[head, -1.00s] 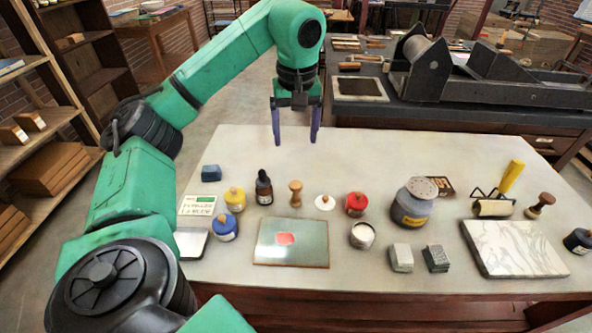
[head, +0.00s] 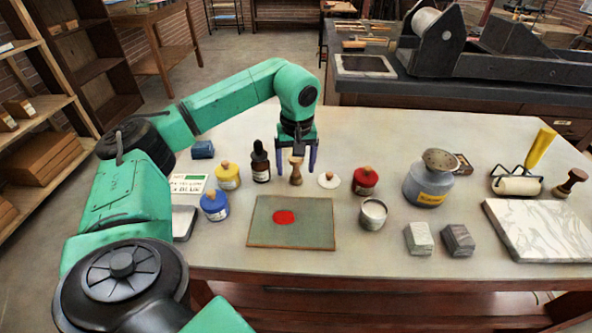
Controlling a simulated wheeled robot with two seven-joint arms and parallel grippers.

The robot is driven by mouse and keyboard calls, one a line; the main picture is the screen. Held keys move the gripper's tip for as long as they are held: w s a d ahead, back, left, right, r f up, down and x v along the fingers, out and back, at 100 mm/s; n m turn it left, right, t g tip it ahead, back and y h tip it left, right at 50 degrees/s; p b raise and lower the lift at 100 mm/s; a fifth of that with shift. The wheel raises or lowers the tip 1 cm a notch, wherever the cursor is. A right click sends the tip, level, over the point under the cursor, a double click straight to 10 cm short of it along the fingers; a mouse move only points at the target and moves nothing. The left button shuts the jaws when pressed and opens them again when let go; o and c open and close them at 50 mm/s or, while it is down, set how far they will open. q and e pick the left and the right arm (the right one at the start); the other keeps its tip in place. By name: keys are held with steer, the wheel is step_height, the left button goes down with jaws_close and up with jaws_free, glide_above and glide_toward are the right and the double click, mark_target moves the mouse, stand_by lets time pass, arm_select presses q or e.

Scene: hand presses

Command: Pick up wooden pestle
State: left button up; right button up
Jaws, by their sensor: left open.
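The wooden pestle (head: 296,172) stands upright on the table, behind the glass slab with the red ink patch. It is a small light-brown turned piece. My left gripper (head: 295,170) points down with its fingers apart, one on each side of the pestle in this view. Whether the fingers touch the pestle cannot be told. Another turned wooden tool with a dark base (head: 570,182) stands far right. My right gripper is out of view.
The ink slab (head: 262,233) lies in front. A red jar (head: 365,181) and a large grey jar (head: 425,185) stand further right. The table behind the pestle is clear.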

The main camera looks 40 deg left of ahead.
arm_select(q)
steer(key=shift+w+a+f, duration=0.1)
steer(key=shift+f, duration=0.7)
steer(key=shift+r, duration=0.1)
jaws_close()
